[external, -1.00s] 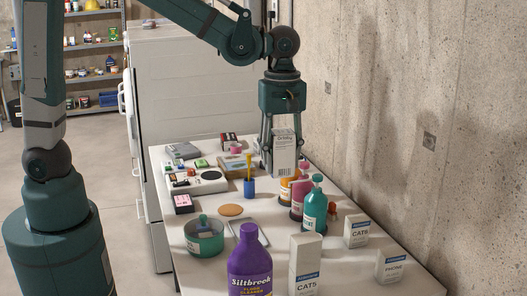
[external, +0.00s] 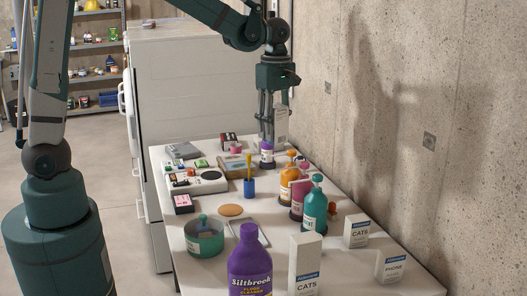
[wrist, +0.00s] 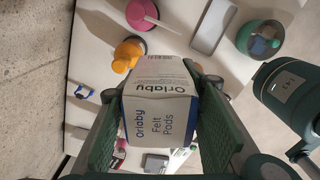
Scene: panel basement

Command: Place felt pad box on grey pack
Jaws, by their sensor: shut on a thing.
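My gripper (external: 267,135) is above the far right part of the table, pointing down. In the wrist view my gripper (wrist: 158,98) is shut on the white and dark blue Orlaby felt pad box (wrist: 160,112), with one finger on each side. In the external view the felt pad box (external: 282,121) shows only partly behind the fingers, raised above the table. A flat grey pack (external: 183,151) lies at the table's far left corner, left of my gripper. A grey piece that may be this pack shows low in the wrist view (wrist: 155,162).
A purple-and-white container (external: 267,157) stands under my gripper. Orange (external: 285,181) and teal (external: 315,210) bottles stand nearer. A blue cup with a yellow tool (external: 250,187) and a white device (external: 197,183) are left. The concrete wall is right.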

